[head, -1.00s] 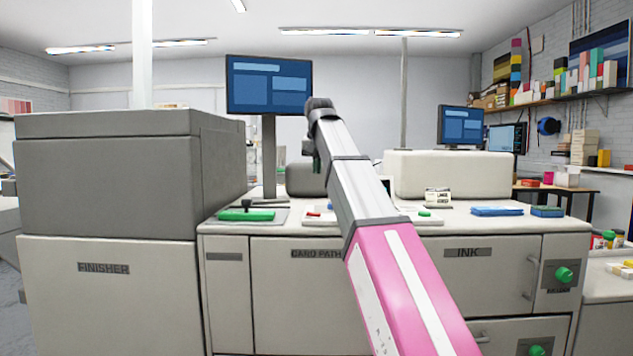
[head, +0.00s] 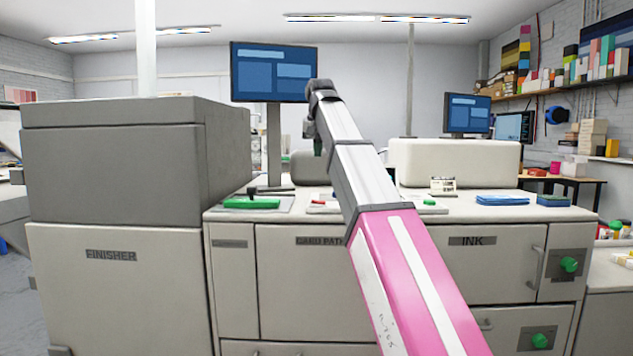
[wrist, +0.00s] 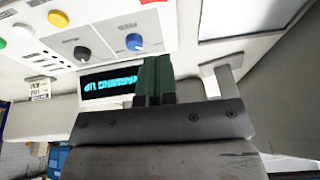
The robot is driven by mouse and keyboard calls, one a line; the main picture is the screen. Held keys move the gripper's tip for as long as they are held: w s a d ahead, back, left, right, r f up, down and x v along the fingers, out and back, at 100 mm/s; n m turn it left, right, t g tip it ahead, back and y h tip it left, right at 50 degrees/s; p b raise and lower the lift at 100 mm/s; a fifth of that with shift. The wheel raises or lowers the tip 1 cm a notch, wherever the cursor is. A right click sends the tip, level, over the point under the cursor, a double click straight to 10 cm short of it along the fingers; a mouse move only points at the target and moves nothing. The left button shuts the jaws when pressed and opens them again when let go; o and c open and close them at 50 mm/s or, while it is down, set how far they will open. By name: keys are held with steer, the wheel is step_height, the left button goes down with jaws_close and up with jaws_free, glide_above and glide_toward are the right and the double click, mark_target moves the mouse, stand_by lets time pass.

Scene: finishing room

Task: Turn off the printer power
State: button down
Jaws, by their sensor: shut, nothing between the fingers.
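The printer (head: 285,285) is a wide pale cabinet with "CARD PATH" and "INK" labels on its front. A monitor with a blue screen (head: 273,72) stands on it. My gripper (wrist: 154,78) is shut and empty in the wrist view, its dark green fingers in front of a pale control panel. That panel carries a lit cyan text display (wrist: 108,84), a dark knob (wrist: 81,53), a blue knob (wrist: 133,41), a yellow button (wrist: 57,18) and part of a green button (wrist: 2,43). The fingertips overlap the display's edge; I cannot tell whether they touch. I cannot identify a power switch.
A grey-topped finisher (head: 120,150) stands to the left. A white rounded housing (head: 455,165) sits on the printer top at the right. Green knobs (head: 569,264) are on the front right. A green tool (head: 250,202), blue cloths (head: 502,200) and a small sign (head: 443,186) lie on top.

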mark_target(315, 200)
steer(key=x, duration=0.8)
steer(key=s+x, duration=0.1)
steer(key=x, duration=0.3)
steer(key=shift+w+a+f, duration=0.1)
steer(key=shift+f, duration=0.35)
steer(key=shift+a+f, duration=0.1)
steer(key=shift+f, duration=0.45)
steer(key=shift+a+f, duration=0.15)
steer(key=shift+f, duration=0.2)
steer(key=shift+d, duration=0.2)
steer(key=shift+d+r, duration=0.25)
steer(key=shift+d, duration=0.35)
steer(key=shift+w, duration=0.1)
